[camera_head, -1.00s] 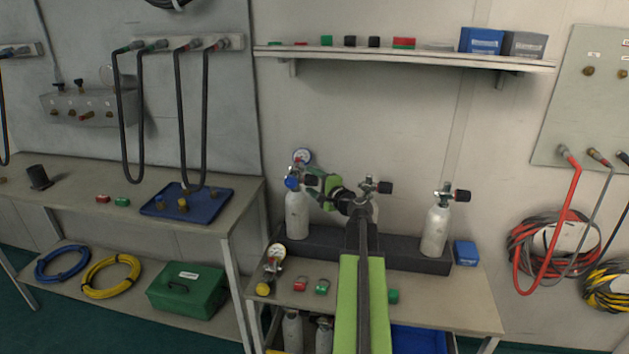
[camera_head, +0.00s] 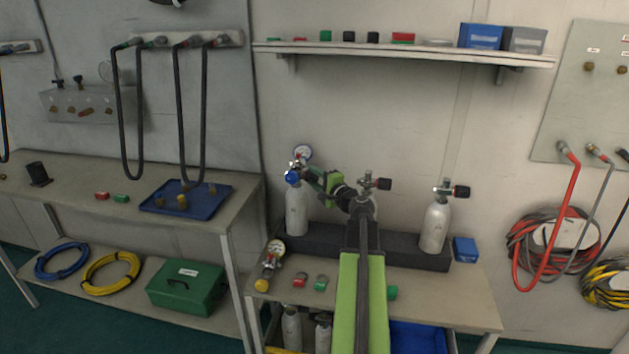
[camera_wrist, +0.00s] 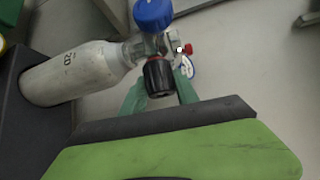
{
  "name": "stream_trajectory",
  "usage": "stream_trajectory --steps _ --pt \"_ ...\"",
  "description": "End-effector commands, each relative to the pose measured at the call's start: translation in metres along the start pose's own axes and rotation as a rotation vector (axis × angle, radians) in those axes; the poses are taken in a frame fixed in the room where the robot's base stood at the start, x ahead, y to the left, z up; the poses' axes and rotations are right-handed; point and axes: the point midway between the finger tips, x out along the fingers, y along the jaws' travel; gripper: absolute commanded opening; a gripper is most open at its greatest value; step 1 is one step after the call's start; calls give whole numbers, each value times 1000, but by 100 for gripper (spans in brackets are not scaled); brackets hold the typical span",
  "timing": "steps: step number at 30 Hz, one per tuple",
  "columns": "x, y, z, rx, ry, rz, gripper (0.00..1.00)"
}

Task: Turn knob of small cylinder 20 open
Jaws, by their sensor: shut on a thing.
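Small cylinder 20 (camera_wrist: 75,75) is pale grey-white and lies across the left of the wrist view, with its number readable on its side. In the head view it is the left one of the standing cylinders (camera_head: 297,212). Its valve carries a blue cap (camera_wrist: 153,14), and its black knob (camera_wrist: 158,78) faces my gripper. My gripper (camera_wrist: 160,88) has its green fingers shut on the black knob, one at each side. In the head view my gripper (camera_head: 315,177) reaches the valve from the right, and the knob is mostly hidden.
Two more cylinders stand in the dark rack (camera_head: 405,252): a middle one (camera_head: 370,207), partly behind my arm, and a right one (camera_head: 436,229). A gauge (camera_head: 303,153) stands behind the blue cap. A loose gauge fitting (camera_head: 271,262) lies on the bench front. A shelf (camera_head: 400,56) runs above.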

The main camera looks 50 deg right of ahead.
Motion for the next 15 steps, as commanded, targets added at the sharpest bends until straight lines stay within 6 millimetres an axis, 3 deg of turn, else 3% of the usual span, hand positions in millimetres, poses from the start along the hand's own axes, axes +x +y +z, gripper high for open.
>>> stream_trajectory --steps 15 --pt "2 9 -3 -281 -15 -286 0"
